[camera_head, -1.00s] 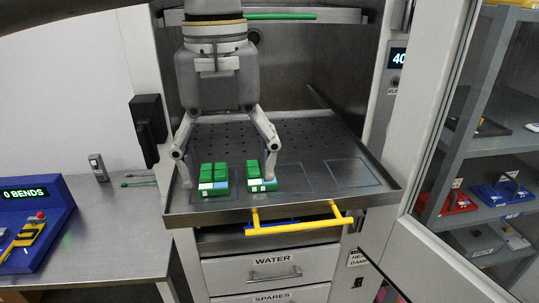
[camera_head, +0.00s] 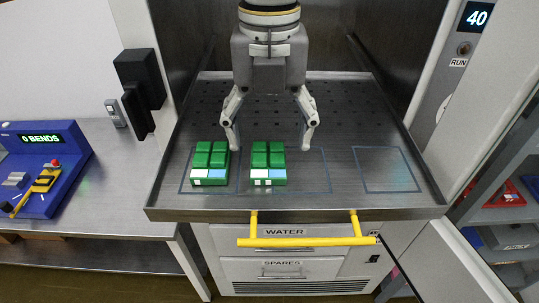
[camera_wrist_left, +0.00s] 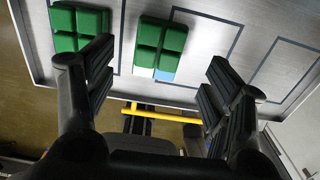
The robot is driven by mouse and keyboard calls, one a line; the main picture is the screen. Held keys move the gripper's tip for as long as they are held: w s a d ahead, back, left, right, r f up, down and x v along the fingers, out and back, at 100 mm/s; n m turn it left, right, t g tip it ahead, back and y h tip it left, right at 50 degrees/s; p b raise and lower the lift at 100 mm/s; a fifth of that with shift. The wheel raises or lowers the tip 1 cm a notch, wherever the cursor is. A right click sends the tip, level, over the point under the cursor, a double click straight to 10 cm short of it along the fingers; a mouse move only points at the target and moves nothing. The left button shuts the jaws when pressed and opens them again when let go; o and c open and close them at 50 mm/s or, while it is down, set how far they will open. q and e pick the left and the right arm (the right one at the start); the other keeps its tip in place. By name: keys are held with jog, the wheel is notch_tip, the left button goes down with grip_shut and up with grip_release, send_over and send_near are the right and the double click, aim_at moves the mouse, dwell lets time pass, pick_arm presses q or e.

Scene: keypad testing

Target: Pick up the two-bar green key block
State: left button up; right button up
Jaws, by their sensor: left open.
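Two green key blocks stand side by side on the metal tray, each with a white and light-blue strip along its front. The right block (camera_head: 268,160) seems to carry two small white bars on its front face; it also shows in the left wrist view (camera_wrist_left: 160,46). The left block (camera_head: 209,160) seems to carry one; it also shows in the left wrist view (camera_wrist_left: 77,26). My left gripper (camera_head: 271,148) is open and empty, its fingers on either side of the right block and apart from it. The wrist view shows that block between the fingers (camera_wrist_left: 160,72). My right gripper is not in view.
The tray (camera_head: 340,203) has blue outlined squares; the right one (camera_head: 388,170) is empty. A yellow handle (camera_head: 305,241) runs along the tray front. A blue console (camera_head: 42,165) stands on the left bench. Shelves with red and blue items are at the right.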

aim_at(268, 154)
pick_arm(q)
notch_tip(268, 154, down, 4)
jog(key=shift+a+f+p, duration=0.1)
jog(key=shift+a+p, duration=0.05)
jog(key=shift+p, duration=1.05)
jog(key=shift+f, duration=0.35)
jog(key=shift+w, duration=0.1)
jog(key=shift+c, duration=1.6)
jog(key=c, duration=0.5)
jog(key=shift+c, duration=1.4)
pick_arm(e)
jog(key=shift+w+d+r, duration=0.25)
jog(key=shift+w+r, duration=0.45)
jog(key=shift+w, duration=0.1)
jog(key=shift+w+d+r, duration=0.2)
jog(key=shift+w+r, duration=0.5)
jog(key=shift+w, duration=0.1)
